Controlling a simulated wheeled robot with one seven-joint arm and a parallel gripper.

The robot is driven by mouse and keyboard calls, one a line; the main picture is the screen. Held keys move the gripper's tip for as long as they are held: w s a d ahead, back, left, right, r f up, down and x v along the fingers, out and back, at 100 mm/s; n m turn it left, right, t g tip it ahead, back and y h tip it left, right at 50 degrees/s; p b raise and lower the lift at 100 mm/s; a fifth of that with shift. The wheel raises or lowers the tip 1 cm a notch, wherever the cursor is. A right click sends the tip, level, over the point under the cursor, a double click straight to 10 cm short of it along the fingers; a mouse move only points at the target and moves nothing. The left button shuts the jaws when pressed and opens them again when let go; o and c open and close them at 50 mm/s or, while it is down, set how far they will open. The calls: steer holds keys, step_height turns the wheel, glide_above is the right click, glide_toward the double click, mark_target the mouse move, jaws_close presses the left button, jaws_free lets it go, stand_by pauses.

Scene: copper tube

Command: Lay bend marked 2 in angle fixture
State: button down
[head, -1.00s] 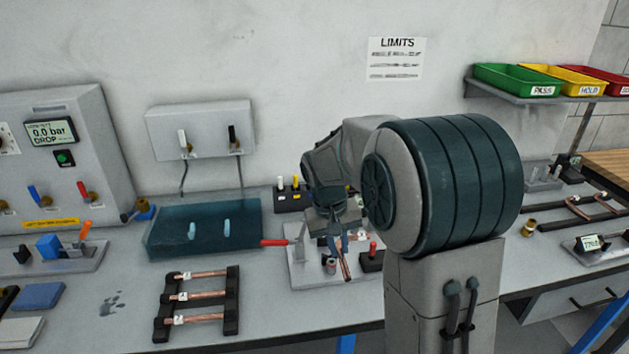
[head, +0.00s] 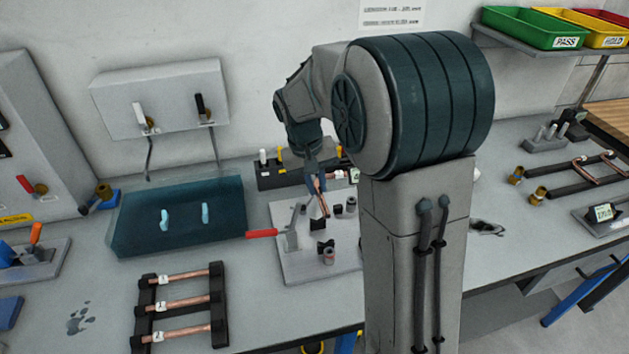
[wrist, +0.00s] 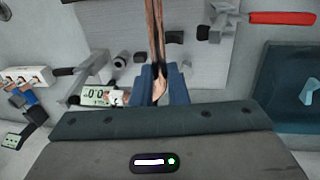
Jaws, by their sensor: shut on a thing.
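My gripper (head: 316,184) is shut on a copper tube (wrist: 155,30), the bend, whose length runs up between the blue fingers in the wrist view. In the head view the tube (head: 324,206) hangs down steeply over a grey plate. I cannot read a mark on it. A small device with a lit 0.0 readout (wrist: 98,96) and dark bars beside it shows left of my fingers in the wrist view; it may be the angle fixture. In the head view my arm hides most of that area.
The grey plate (head: 300,268) carries pegs and a red-handled clamp (head: 262,233). A blue tank (head: 180,218) stands left of it. A rack (head: 218,312) of tagged copper tubes lies in front. Another readout (head: 602,212) sits at far right. A dark block with posts (head: 268,178) stands behind the plate.

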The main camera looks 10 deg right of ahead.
mark_target(319, 222)
steer(key=shift+s+f+b, duration=0.15)
steer(key=shift+f+b, duration=0.25)
steer(key=shift+f, duration=0.05)
step_height(319, 222, down, 8)
steer(key=b, duration=0.6)
steer(key=shift+f, duration=0.3)
